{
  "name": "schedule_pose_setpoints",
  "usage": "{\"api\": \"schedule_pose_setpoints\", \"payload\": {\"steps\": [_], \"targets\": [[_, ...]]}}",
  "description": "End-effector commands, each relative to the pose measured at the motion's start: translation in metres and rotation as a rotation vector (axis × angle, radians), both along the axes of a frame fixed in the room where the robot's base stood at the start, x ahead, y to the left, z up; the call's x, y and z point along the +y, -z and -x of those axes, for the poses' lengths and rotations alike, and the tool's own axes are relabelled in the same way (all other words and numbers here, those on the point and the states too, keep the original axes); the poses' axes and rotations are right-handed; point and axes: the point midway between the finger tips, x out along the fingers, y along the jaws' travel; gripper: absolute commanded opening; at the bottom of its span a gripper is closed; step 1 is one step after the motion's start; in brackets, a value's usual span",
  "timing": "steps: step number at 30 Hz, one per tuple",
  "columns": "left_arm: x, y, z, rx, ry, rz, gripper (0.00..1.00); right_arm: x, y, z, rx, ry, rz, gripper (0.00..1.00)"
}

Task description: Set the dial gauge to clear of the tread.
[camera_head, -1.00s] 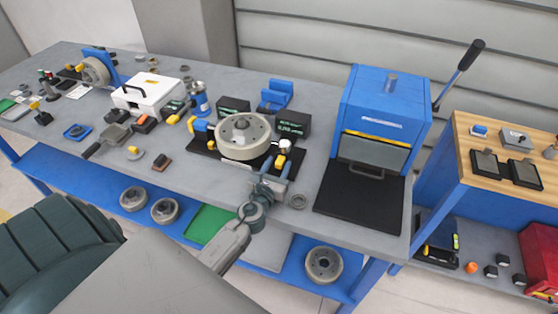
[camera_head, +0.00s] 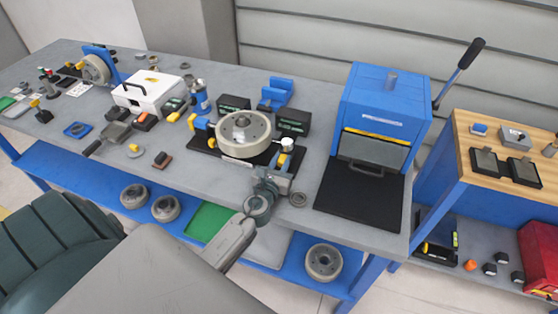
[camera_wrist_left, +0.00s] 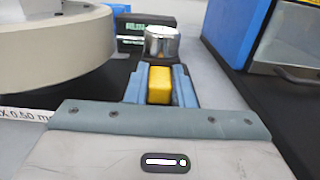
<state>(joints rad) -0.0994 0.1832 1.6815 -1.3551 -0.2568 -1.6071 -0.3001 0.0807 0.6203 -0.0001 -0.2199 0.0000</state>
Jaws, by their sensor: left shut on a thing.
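The dial gauge (camera_head: 287,145) stands at the right side of the pale wheel (camera_head: 244,134) on a black base. In the left wrist view it shows as a silver round top (camera_wrist_left: 162,43) with a yellow block (camera_wrist_left: 159,86) in front of it. My left gripper (camera_head: 280,163) is shut on the yellow block, one blue finger on each side of it, as its tips (camera_wrist_left: 160,84) show. The wheel rim (camera_wrist_left: 50,45) is at the left in the wrist view. A gap shows between rim and gauge; whether their hidden parts touch I cannot tell. My right gripper is not in view.
Dark display boxes (camera_head: 293,121) stand behind the wheel, and one shows green digits in the wrist view (camera_wrist_left: 134,29). A blue press (camera_head: 383,110) with a black mat (camera_head: 358,195) stands to the right.

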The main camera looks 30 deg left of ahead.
Motion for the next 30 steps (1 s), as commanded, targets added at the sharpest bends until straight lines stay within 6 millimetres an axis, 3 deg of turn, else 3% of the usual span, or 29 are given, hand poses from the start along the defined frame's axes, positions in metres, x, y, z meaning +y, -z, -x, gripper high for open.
{"api": "schedule_pose_setpoints", "payload": {"steps": [6, 14, 15, 17, 26, 30], "targets": [[-0.026, 0.000, -0.006, 0.000, 0.001, 0.004, 0.00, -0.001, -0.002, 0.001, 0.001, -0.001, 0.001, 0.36], [-0.027, 0.001, -0.006, 0.000, 0.003, 0.004, 0.00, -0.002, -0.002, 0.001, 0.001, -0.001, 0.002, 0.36], [-0.027, 0.001, -0.006, 0.000, 0.003, 0.004, 0.29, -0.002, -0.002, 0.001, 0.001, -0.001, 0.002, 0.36], [-0.027, 0.001, -0.006, 0.000, 0.003, 0.004, 0.41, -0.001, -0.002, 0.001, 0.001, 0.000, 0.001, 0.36], [-0.026, 0.001, -0.005, 0.001, 0.001, 0.002, 0.44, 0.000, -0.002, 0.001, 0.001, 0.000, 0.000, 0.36], [-0.029, 0.002, 0.006, 0.001, 0.001, 0.002, 0.44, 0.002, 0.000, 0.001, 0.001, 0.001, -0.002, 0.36]]}}
